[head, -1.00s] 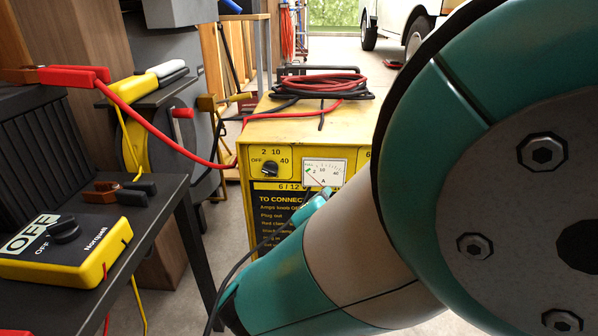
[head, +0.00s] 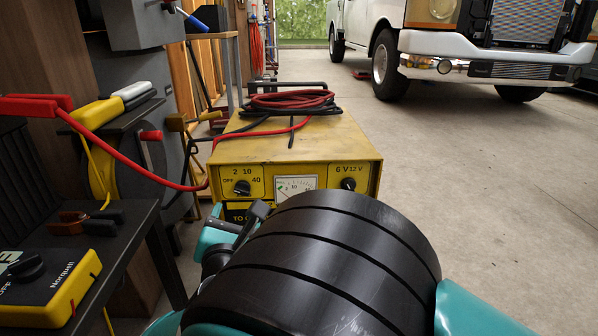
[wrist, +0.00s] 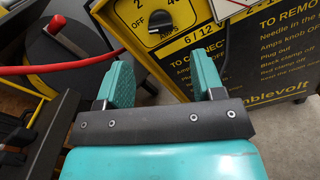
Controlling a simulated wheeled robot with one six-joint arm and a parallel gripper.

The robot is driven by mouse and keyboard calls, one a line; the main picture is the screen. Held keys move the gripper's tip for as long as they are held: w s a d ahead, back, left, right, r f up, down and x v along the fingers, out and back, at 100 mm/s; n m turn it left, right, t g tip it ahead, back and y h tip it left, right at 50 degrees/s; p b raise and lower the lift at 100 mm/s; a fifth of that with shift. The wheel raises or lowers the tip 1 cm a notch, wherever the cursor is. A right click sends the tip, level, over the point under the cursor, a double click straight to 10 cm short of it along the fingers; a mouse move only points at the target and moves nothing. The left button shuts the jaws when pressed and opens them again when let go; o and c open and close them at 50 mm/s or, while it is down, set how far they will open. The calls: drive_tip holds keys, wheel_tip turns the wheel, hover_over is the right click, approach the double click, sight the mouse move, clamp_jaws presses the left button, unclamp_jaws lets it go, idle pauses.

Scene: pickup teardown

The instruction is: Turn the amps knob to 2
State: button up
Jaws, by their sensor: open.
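The amps knob (head: 242,188) is a small black knob on the left of the yellow charger's (head: 340,140) front panel, with OFF, 2, 10 and 40 around it. It also shows at the top of the wrist view (wrist: 160,20). I cannot tell which mark it points to. My gripper (wrist: 158,60) is open and empty, its two teal fingers apart and pointing toward the panel. The knob lies beyond the fingertips, between their lines, and is not gripped. In the head view my arm hides much of the gripper and the lower panel.
A meter (head: 296,186) and a second knob (head: 348,184) for 6 V and 12 V sit right of the amps knob. Coiled cables (head: 292,101) lie on the charger. A red cable (head: 135,165) runs left to a black bench. Open floor (head: 480,180) lies to the right.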

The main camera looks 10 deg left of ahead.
sight(241, 193)
drive_tip(key=b+x, duration=0.2)
drive_tip(key=x, duration=0.4)
drive_tip(key=shift+w+f, duration=0.15)
drive_tip(key=shift+w, duration=0.15)
drive_tip(key=shift+w+a+b, duration=0.15)
drive_tip(key=shift+w+b, duration=0.25)
drive_tip(key=shift+w, duration=0.3)
drive_tip(key=c, duration=0.9)
drive_tip(key=shift+c, duration=0.2)
